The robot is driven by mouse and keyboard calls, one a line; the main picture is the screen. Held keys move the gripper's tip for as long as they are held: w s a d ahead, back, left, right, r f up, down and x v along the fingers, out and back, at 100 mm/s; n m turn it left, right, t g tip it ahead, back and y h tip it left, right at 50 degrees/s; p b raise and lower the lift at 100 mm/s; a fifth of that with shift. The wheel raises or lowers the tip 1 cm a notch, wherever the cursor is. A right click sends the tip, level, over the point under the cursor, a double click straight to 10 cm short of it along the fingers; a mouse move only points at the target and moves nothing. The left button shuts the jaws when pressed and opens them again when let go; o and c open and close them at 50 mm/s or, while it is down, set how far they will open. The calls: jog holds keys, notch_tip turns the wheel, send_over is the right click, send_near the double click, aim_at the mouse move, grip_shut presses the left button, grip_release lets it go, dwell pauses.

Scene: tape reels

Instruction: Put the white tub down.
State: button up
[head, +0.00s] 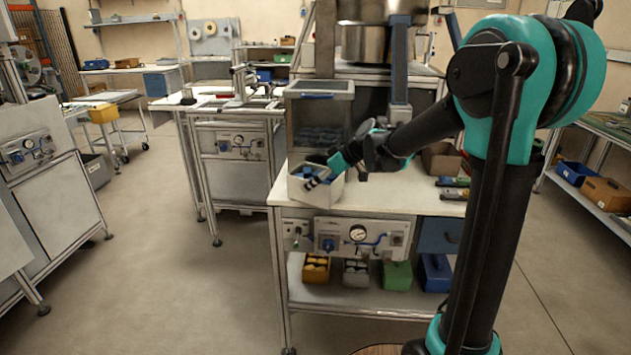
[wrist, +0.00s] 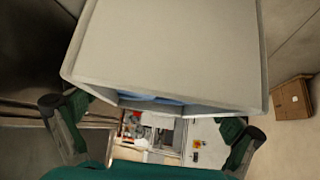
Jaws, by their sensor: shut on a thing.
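The white tub (head: 306,193) shows in the head view at the front left corner of the workbench (head: 385,202), with something blue inside. My gripper (head: 318,174) is at the tub's upper part and is shut on it. I cannot tell whether the tub's bottom touches the bench top or hangs just above it. In the wrist view the white tub (wrist: 170,55) fills the upper middle, with a strip of blue under its rim. My gripper's fingers (wrist: 154,122) show to its lower left and lower right.
A clear-fronted cabinet (head: 320,117) stands on the bench behind the tub. Bare bench top lies to the tub's right, with small tools (head: 452,188) further right. Several coloured bins, including a green one (head: 397,275), sit on the lower shelf. Open floor lies left.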

jog(key=shift+f, duration=0.1)
jog(key=o, duration=1.1)
jog(key=v, duration=1.2)
jog(key=s+d+f+m+h, duration=0.2)
jog(key=s+d+f+m, duration=0.2)
jog(key=s+d+f, duration=0.2)
jog(key=s+d+f+m+h, duration=0.3)
jog(key=s+d+f, duration=0.3)
jog(key=s+f, duration=0.3)
jog(key=s+d+f+m+h, duration=0.3)
jog(key=s+d+f+m, duration=0.3)
jog(key=s+f, duration=0.2)
jog(key=shift+s+d+f+t, duration=0.2)
jog(key=shift+s+f+t, duration=0.1)
jog(key=shift+s, duration=0.2)
